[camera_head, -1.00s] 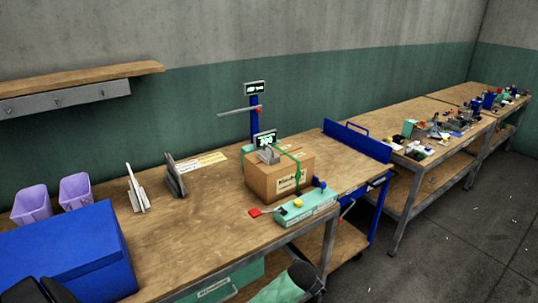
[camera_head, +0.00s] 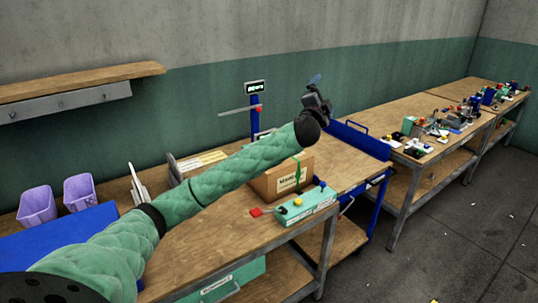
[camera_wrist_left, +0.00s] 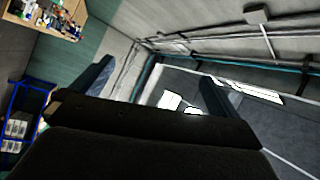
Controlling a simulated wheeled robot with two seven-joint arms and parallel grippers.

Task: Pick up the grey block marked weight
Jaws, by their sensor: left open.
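The grey block is not visible now; my left arm crosses in front of the top of the cardboard box (camera_head: 268,186), where a small grey item sat earlier. The box stands on the wooden bench with a green strap around it. My left gripper (camera_head: 315,84) is raised above and to the right of the box, pointing up, well clear of it. In the left wrist view its two fingers (camera_wrist_left: 155,88) are spread apart with nothing between them, facing the wall and ceiling. My right gripper is not in view.
A green control box (camera_head: 306,205) with buttons stands at the bench's front edge. A display post (camera_head: 254,110) rises behind the cardboard box. A blue-railed cart (camera_head: 357,140) is to the right. Purple bins (camera_head: 38,206) and a blue box (camera_head: 50,245) are at left.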

